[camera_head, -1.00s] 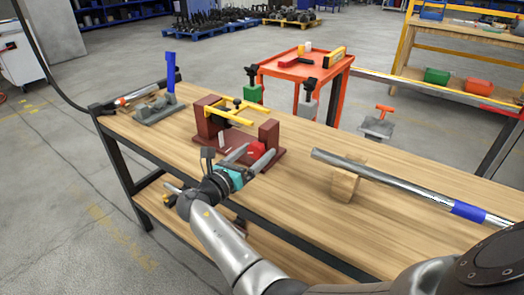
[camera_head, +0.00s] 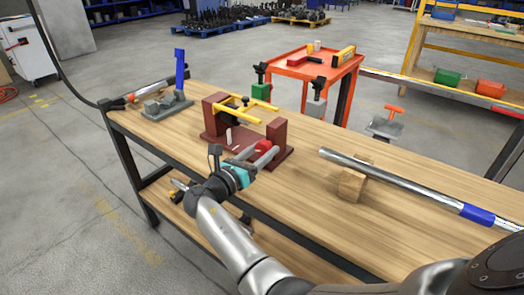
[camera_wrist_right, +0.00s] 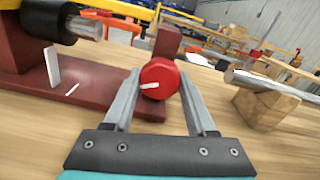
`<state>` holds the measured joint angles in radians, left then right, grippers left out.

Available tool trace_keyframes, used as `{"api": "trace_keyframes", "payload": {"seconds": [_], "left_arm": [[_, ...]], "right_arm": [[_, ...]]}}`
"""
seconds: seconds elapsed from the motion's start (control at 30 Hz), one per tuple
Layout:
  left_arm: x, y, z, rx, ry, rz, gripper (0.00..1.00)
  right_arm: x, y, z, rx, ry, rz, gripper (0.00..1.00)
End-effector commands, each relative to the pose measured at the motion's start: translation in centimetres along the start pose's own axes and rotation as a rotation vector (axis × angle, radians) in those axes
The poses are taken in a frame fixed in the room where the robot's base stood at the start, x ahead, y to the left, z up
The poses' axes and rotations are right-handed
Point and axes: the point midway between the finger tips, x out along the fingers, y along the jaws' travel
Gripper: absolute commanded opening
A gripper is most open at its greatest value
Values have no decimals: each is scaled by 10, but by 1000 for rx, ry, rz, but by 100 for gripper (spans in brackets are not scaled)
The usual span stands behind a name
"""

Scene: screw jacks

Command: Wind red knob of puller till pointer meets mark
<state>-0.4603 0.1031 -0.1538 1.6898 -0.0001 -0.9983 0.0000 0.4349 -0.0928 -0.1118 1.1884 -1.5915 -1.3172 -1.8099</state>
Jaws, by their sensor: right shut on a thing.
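The puller (camera_head: 222,118) stands on the bench, with a dark red base and end blocks and yellow bars. Its red knob (camera_head: 264,146) sits at the near right block and shows a white stripe, pointing left, in the right wrist view (camera_wrist_right: 160,78). My right gripper (camera_head: 258,154) is shut on the red knob, one finger on each side, also in the right wrist view (camera_wrist_right: 160,92). A white upright pointer (camera_wrist_right: 53,66) stands over the base at left. A short white mark (camera_wrist_right: 72,88) lies on the base, to the right of the pointer and apart from it. My left gripper is not in view.
A steel bar (camera_head: 400,182) rests on a wooden block (camera_head: 352,185) to the right. A grey fixture with a blue lever (camera_head: 180,70) stands at the bench's left end.

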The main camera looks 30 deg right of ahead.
Motion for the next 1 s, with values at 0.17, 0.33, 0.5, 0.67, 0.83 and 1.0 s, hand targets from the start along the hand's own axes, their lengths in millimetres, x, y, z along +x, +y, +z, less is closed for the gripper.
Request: {"api": "trace_keyframes", "payload": {"seconds": [0.17, 0.33, 0.5, 0.67, 0.83, 1.0], "left_arm": [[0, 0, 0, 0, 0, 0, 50], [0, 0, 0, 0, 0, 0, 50], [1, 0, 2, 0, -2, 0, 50], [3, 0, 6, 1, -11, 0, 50], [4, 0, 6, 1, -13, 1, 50], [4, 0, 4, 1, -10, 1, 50]], "right_arm": [[0, 0, 0, 1, 0, 1, 1], [0, 0, 0, 26, 0, 1, 1], [1, 0, 0, 100, 0, 0, 1], [1, 0, 0, 217, -1, 0, 1], [1, 1, 0, 375, -1, 1, 1], [1, 1, 0, 537, -2, 0, 1]]}}
